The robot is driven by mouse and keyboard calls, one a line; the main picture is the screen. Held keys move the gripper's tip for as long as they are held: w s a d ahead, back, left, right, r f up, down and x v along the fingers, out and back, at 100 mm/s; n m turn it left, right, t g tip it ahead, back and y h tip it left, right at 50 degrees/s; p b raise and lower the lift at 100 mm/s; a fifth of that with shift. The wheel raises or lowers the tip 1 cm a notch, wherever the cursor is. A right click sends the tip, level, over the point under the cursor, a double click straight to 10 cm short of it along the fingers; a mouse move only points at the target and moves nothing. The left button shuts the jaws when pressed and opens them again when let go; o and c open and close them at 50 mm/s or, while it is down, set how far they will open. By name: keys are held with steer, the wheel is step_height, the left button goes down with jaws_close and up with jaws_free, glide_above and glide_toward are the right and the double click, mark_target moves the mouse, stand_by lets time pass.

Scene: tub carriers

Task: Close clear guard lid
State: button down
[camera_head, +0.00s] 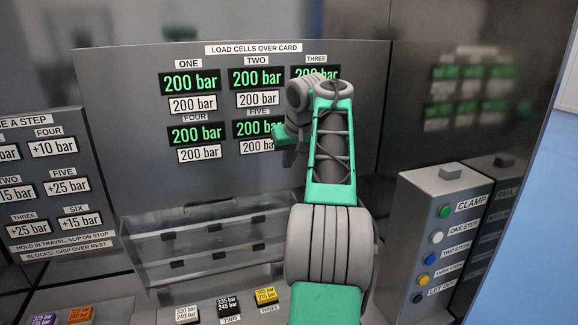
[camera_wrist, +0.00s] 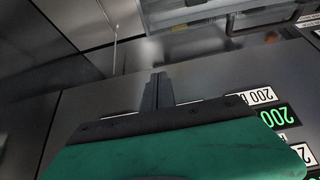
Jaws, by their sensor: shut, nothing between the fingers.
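What looks like the clear guard lid (camera_head: 200,222) is a see-through panel low in the middle of the head view, below the display panel. Dark small pieces in rows show behind or on it. I cannot tell surely how far open it stands. My gripper (camera_head: 289,158) is in front of the display panel, by the FIVE reading, above the right part of the clear panel. In the wrist view my gripper's fingers (camera_wrist: 158,88) are together and empty. Part of a clear edge (camera_wrist: 190,14) shows at the top of that view. My arm hides part of the panel's right side.
The display panel (camera_head: 115,120) shows several 200 bar readings. A button box (camera_head: 445,250) with CLAMP to LET OFF stands right. A step chart (camera_head: 45,190) is at left. White (camera_head: 186,315), black (camera_head: 228,305) and yellow (camera_head: 266,296) blocks stand in front.

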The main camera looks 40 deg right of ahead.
mark_target(289, 191)
steer(key=shift+f+b, duration=1.8)
steer(key=shift+f, duration=1.65)
steer(key=shift+s, duration=0.15)
steer(key=shift+f, duration=0.1)
